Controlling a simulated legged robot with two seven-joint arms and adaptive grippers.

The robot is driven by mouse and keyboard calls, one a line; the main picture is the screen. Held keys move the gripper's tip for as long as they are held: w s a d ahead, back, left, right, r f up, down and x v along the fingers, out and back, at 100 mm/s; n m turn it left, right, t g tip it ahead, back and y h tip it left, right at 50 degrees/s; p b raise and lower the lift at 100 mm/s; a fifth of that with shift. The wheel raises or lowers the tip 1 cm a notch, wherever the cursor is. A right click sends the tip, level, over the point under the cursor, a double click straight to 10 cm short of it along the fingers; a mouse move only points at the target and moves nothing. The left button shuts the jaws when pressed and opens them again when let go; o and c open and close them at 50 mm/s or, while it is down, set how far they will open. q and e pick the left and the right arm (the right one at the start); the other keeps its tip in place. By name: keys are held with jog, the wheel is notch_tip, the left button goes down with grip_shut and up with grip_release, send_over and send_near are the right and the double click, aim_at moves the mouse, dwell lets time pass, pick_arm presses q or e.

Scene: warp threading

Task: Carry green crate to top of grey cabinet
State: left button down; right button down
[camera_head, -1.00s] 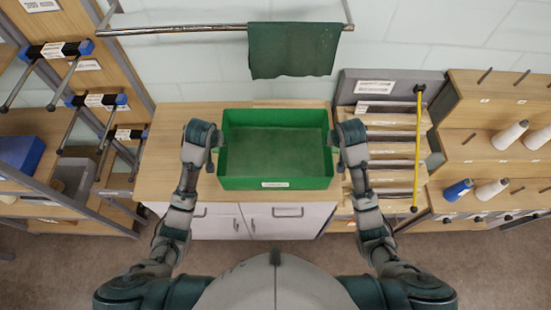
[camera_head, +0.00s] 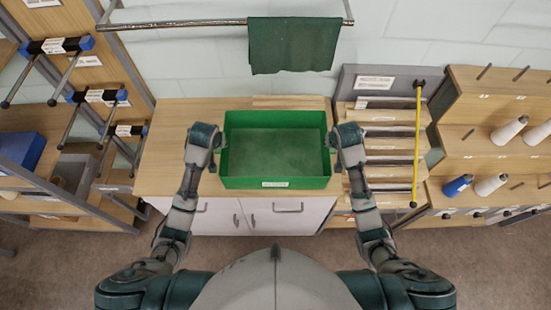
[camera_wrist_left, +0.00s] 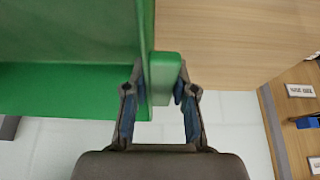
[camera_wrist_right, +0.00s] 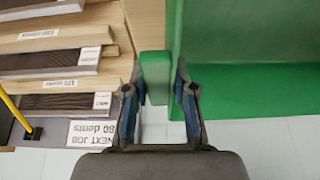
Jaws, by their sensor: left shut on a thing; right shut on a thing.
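The green crate (camera_head: 275,183) is an open, empty-looking box with a white label on its front wall. It is level between my two arms in the head view, over the wooden top (camera_head: 168,160) of a cabinet with pale grey-white doors (camera_head: 270,222). I cannot tell whether it touches the top. My left gripper (camera_head: 218,142) is shut on the crate's left handle (camera_wrist_left: 163,75). My right gripper (camera_head: 333,142) is shut on the right handle (camera_wrist_right: 155,72). The crate hides the middle of the cabinet top.
A rack of reeds (camera_head: 385,145) with a yellow rod (camera_head: 418,150) stands right of the cabinet. Further right is a wooden shelf with spools (camera_head: 490,185). A wooden shelf unit (camera_head: 70,205) stands left. A green cloth (camera_head: 293,45) hangs from a rail behind.

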pick_arm(q)
jog(key=c, duration=1.3)
grip_release()
jog(key=shift+a+f, duration=0.15)
jog(key=shift+a, duration=0.05)
pick_arm(e)
jog(key=c, duration=1.3)
grip_release()
jog(key=shift+d+f, duration=0.15)
jog(key=shift+d, duration=0.05)
pick_arm(q)
jog(key=o, duration=0.4)
jog(key=shift+c, duration=0.2)
pick_arm(e)
jog(key=o, duration=0.4)
jog(key=shift+c, duration=0.2)
pick_arm(q)
jog(key=shift+d, duration=0.1)
pick_arm(e)
jog(key=shift+a, duration=0.1)
pick_arm(q)
jog(key=shift+d, duration=0.1)
pick_arm(e)
jog(key=shift+a, duration=0.1)
